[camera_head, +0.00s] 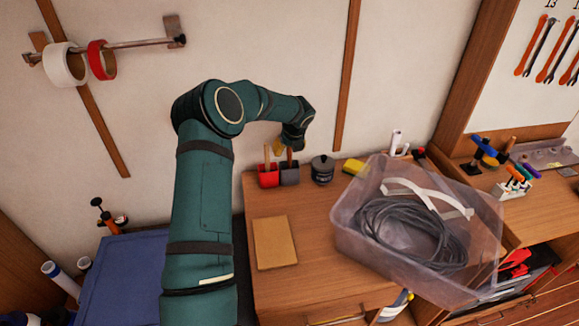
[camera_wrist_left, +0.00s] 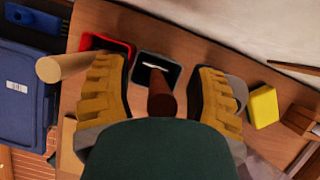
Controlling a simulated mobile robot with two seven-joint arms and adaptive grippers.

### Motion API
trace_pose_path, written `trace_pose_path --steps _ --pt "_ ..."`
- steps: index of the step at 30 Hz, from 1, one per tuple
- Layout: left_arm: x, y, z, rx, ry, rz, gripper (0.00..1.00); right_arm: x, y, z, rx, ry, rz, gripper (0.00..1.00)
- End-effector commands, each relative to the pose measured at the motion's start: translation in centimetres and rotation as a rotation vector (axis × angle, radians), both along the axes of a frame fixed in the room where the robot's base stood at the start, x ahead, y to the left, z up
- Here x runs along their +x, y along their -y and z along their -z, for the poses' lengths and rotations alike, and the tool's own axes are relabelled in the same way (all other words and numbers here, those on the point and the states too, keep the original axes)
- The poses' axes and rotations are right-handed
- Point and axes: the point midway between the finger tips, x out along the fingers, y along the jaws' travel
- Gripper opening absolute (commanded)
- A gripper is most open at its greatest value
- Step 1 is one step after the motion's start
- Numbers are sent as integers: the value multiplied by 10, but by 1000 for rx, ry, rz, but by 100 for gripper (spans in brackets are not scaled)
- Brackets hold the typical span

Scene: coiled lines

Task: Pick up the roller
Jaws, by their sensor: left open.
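My left gripper (camera_head: 285,148) hangs over a small red holder (camera_head: 268,178) and a small dark grey holder (camera_head: 289,174) at the back of the wooden desk. In the left wrist view its yellow fingers (camera_wrist_left: 160,72) are open. A dark brown handle (camera_wrist_left: 161,98) rises from the grey holder (camera_wrist_left: 157,70) between the fingers, with no clear contact. A lighter wooden handle (camera_wrist_left: 62,67) stands at the red holder (camera_wrist_left: 104,45), outside the left finger. The roller's head does not show, so I cannot tell which handle is the roller's. My right gripper is out of view.
A dark lidded pot (camera_head: 322,170) and a yellow block (camera_head: 353,167) stand right of the holders. A clear bin (camera_head: 352,236) with coiled grey cable (camera_head: 412,232) covers the desk's right side. A tan pad (camera_head: 274,242) lies in front. A blue box (camera_head: 122,275) is at left.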

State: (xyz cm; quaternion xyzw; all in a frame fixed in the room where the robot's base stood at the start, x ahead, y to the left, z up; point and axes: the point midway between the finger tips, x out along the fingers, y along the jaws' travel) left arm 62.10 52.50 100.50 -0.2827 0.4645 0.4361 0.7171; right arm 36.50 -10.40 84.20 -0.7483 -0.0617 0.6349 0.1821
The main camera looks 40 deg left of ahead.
Motion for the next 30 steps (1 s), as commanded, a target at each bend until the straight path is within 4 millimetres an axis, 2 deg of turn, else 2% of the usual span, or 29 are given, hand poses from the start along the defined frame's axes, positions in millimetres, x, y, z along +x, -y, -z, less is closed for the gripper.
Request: trace_pose_path --steps 2,5,7,8,23,26,30 --pt "0 0 0 0 0 0 57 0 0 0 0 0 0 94" --pt "0 0 0 0 0 0 28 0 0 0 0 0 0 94" --pt "0 0 0 0 0 0 3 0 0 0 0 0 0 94" --pt "0 0 0 0 0 0 0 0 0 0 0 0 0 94" --pt "0 1 -3 0 -2 1 0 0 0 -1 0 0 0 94" --pt "0 0 -15 2 1 0 0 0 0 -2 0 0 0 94" --pt "1 0 -42 2 3 0 0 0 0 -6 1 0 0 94"
